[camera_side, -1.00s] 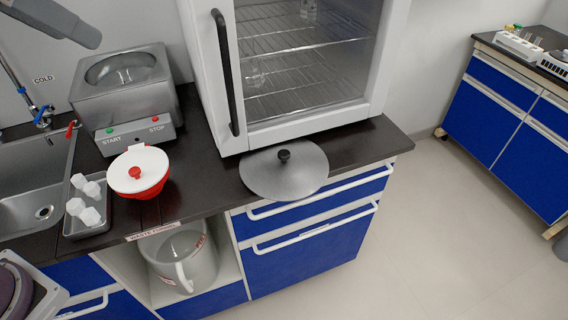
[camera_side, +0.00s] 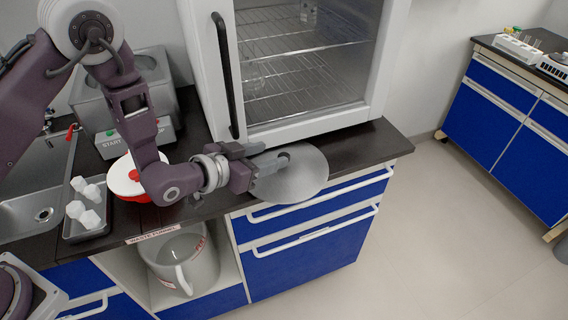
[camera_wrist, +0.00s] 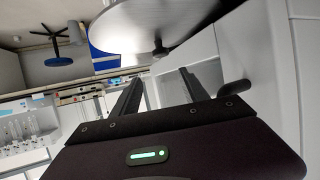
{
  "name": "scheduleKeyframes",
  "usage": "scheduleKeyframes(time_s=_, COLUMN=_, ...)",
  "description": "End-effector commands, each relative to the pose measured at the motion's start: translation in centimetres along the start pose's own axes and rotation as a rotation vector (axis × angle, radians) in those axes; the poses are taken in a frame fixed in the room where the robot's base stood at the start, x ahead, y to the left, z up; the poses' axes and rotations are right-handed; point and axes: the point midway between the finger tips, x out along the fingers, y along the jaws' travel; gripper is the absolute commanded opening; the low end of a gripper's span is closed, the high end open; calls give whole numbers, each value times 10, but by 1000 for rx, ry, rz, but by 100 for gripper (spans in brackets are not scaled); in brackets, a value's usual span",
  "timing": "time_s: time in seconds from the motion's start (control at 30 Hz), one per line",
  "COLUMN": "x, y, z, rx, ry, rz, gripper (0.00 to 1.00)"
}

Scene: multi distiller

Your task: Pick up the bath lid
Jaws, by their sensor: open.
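The bath lid (camera_side: 302,180) is a flat grey metal disc with a dark knob (camera_side: 284,156) in its middle. It lies on the dark counter in front of the glass-door cabinet. My gripper (camera_side: 272,157) is open, low over the left part of the lid, its fingers pointing right toward the knob. In the wrist view the lid (camera_wrist: 140,22) and its knob (camera_wrist: 159,47) show ahead of the open fingers (camera_wrist: 158,80). The knob appears just beyond the fingertips, between their lines. I cannot tell whether a finger touches it.
The steel bath (camera_side: 150,65) stands behind my arm, partly hidden. A red bowl with a white lid (camera_side: 122,175) is beneath my arm. A tray with white pieces (camera_side: 88,228) lies left. The white cabinet (camera_side: 222,135) rises close behind the lid. The counter's front edge is near.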

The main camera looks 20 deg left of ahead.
Motion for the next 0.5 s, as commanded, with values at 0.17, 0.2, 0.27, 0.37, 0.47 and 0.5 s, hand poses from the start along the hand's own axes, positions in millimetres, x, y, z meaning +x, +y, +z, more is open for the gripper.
scheduleKeyframes(time_s=0.17, x=16, y=0, z=20, rx=-1, ry=5, rz=0, gripper=52)
scheduleKeyframes(time_s=0.2, x=21, y=-1, z=20, rx=-1, ry=6, rz=0, gripper=52)
scheduleKeyframes(time_s=0.27, x=30, y=-1, z=21, rx=-1, ry=5, rz=-1, gripper=52)
scheduleKeyframes(time_s=0.37, x=48, y=-5, z=23, rx=-1, ry=6, rz=0, gripper=52)
scheduleKeyframes(time_s=0.47, x=67, y=-7, z=24, rx=-1, ry=6, rz=0, gripper=52)
scheduleKeyframes(time_s=0.5, x=73, y=-7, z=24, rx=-1, ry=6, rz=0, gripper=52)
